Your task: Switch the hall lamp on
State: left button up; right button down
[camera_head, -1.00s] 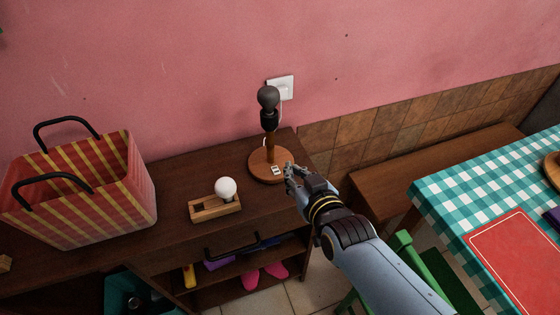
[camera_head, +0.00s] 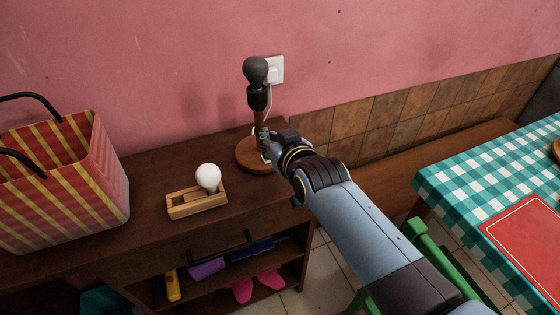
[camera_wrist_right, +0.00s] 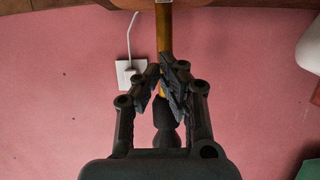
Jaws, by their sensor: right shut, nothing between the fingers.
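The hall lamp (camera_head: 257,97) stands upright on the dark wooden shelf unit near the wall, with a dark grey bulb (camera_head: 256,71) in its black socket. Its round wooden base (camera_head: 249,158) is partly hidden by my right gripper. My right gripper (camera_head: 266,142) is shut and empty, over the base close to the stem. In the right wrist view my fingertips (camera_wrist_right: 168,66) are close together, in front of the lamp's stem (camera_wrist_right: 164,32). The switch on the base is mostly covered, and I cannot tell whether the fingers touch it. My left gripper is not in view.
A white bulb (camera_head: 208,177) sits in a small wooden holder (camera_head: 197,205) left of the lamp. A striped bag (camera_head: 70,185) stands farther left. A wall socket (camera_head: 276,68) with a plugged-in cord is behind the lamp. A checked table (camera_head: 470,180) and bench are at right.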

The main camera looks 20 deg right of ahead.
jog(key=f+b, duration=0.2)
jog(key=shift+w+f, duration=0.35)
jog(key=shift+f, duration=0.05)
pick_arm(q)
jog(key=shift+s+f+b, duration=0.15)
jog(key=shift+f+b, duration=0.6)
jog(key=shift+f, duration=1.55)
pick_arm(e)
jog(key=shift+s+f, duration=0.2)
jog(key=shift+f, duration=0.55)
jog(key=shift+s+f, duration=0.15)
jog(key=shift+f, duration=0.3)
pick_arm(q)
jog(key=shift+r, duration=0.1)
pick_arm(e)
jog(key=shift+r, duration=0.1)
jog(key=shift+r+p, duration=0.75)
jog(key=shift+p, duration=0.1)
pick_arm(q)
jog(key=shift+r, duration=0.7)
